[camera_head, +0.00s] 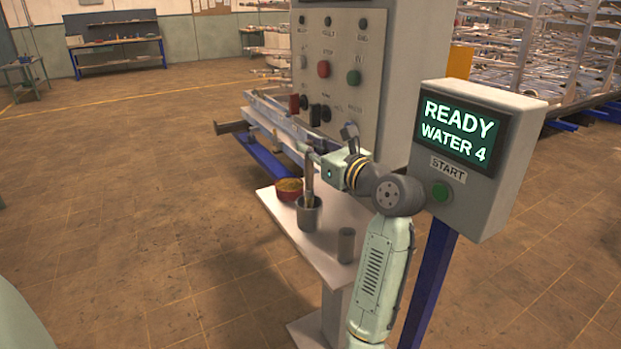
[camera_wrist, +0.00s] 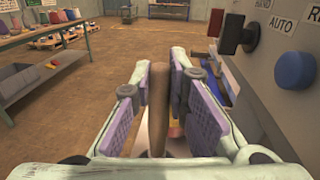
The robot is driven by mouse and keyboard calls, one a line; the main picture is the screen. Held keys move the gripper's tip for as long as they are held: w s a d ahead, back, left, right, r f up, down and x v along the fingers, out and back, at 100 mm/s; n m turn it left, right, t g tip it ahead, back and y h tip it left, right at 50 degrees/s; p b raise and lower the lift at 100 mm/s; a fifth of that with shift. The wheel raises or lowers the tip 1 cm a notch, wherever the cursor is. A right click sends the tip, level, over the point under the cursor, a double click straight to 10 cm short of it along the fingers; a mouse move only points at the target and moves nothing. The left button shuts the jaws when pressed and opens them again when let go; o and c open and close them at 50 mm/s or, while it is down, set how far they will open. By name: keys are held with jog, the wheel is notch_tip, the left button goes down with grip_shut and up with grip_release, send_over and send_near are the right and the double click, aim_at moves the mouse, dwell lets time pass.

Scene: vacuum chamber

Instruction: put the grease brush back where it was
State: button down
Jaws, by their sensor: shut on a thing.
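The grease brush (camera_head: 309,178) hangs upright from my gripper (camera_head: 311,153) in the head view. Its lower end is at the mouth of a grey cup (camera_head: 309,216) on a small white shelf; I cannot tell how far inside it is. In the wrist view my gripper (camera_wrist: 160,100) is shut on the brown brush handle (camera_wrist: 158,110), which stands between the purple pads. The brush's lower end is hidden there.
A red bowl of brownish grease (camera_head: 289,190) stands close behind the cup. A grey cylinder (camera_head: 346,245) stands nearer on the white shelf (camera_head: 318,256). A control panel (camera_head: 338,75) rises behind; a START box (camera_head: 465,190) is at right.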

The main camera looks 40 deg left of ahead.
aim_at(312, 170)
jog(key=shift+f+p, duration=0.3)
jog(key=shift+f, duration=2.3)
jog(key=c, duration=1.6)
grip_release()
jog(key=shift+o, duration=0.2)
